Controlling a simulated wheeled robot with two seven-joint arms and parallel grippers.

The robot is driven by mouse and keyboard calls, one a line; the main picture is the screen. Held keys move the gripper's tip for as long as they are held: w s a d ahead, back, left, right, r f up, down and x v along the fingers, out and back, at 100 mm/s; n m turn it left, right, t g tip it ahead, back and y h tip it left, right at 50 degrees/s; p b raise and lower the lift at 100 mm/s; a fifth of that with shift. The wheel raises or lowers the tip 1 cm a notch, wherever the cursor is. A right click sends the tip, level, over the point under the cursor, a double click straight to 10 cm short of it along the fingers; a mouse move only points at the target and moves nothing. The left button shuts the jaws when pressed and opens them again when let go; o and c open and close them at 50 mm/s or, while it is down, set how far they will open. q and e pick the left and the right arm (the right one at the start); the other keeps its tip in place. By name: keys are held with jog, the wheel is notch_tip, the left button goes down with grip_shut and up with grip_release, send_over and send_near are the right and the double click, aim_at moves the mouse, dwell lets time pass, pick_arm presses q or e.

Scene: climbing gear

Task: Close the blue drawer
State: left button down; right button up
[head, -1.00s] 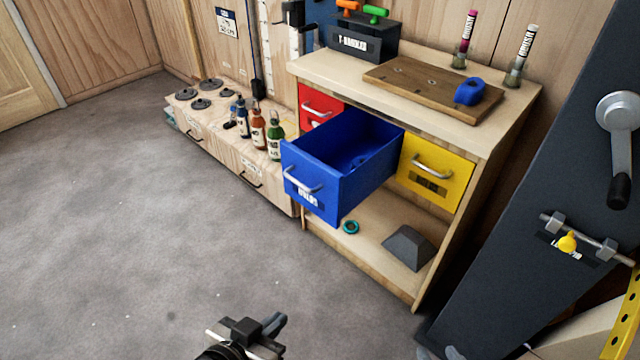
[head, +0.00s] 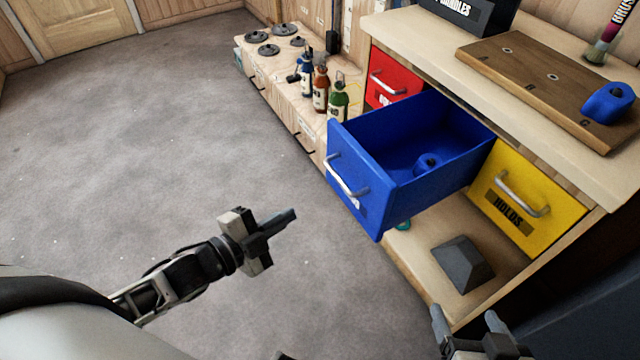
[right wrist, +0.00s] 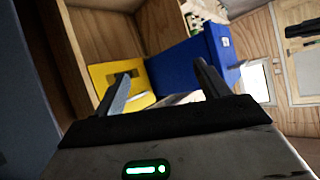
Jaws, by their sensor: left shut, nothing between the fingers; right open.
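The blue drawer (head: 362,189) is pulled far out of the wooden cabinet, between the red drawer and the yellow drawer. A blue climbing hold (head: 428,165) lies inside it. A silver handle (head: 345,177) is on its front. In the right wrist view the blue drawer (right wrist: 190,65) shows beyond the fingers. My left gripper (head: 285,220) is shut and empty, over the floor to the left of the drawer front and apart from it. My right gripper (head: 468,325) is open and empty at the bottom edge, in front of the cabinet; it also shows in the right wrist view (right wrist: 163,85).
The red drawer (head: 390,80) and yellow drawer (head: 528,200) look shut. A grey block (head: 462,265) and a teal ring (head: 403,225) sit on the lower shelf. Bottles (head: 338,103) stand on the low bench. A wooden board (head: 550,85) lies on the cabinet top. The floor at left is clear.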

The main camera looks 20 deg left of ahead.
pick_arm(q)
jog(key=w+a+m+h+b, duration=0.2)
jog(key=a+m+h, duration=0.25)
jog(key=m, duration=0.45)
jog(key=b, duration=0.1)
send_near(338, 167)
jog(key=shift+m, duration=0.4)
jog(key=x, duration=0.6)
jog(key=shift+w+d+r, duration=0.15)
jog(key=shift+w+d, duration=0.15)
jog(key=shift+w, duration=0.1)
